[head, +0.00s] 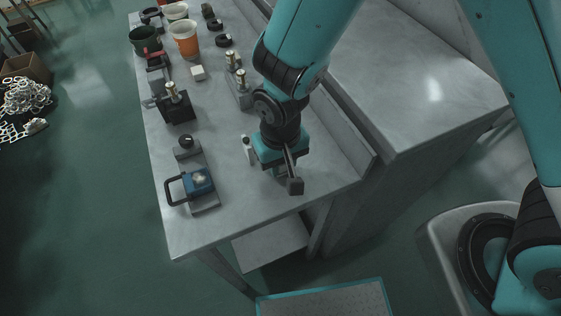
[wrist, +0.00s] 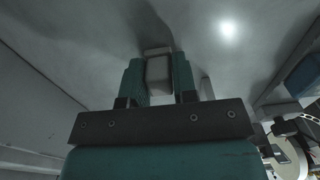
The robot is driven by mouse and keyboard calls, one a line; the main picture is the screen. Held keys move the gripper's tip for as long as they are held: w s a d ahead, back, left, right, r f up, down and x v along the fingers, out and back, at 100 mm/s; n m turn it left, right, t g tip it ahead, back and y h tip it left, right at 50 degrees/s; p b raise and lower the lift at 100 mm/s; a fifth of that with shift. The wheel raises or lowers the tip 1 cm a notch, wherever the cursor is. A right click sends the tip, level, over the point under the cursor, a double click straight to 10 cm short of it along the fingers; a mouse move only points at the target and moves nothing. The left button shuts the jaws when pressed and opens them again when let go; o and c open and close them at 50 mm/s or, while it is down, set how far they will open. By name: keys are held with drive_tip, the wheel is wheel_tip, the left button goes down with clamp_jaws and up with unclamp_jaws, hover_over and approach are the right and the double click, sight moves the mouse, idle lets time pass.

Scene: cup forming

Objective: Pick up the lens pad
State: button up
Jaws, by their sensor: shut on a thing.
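My gripper (wrist: 158,84) is shut on a small pale grey block, the lens pad (wrist: 158,70), in the wrist view. The pad sits between the two teal fingers, and its far end shows a little beyond the fingertips. Behind it is a grey surface with a dark shadow; I cannot tell whether the pad touches that surface. In the head view my gripper (head: 276,168) is over the near right part of the grey workbench (head: 235,218). The pad is hidden there by my arm and gripper.
A small white bottle (head: 248,150) stands just left of my gripper. A blue device with a dark handle (head: 198,181) is at the bench's near left. Black fixtures (head: 177,106) and cups (head: 184,38) stand farther back. The bench's near right corner is clear.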

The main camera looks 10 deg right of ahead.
wheel_tip(320, 180, up, 20)
idle(0.3)
drive_tip(key=shift+f, duration=0.1)
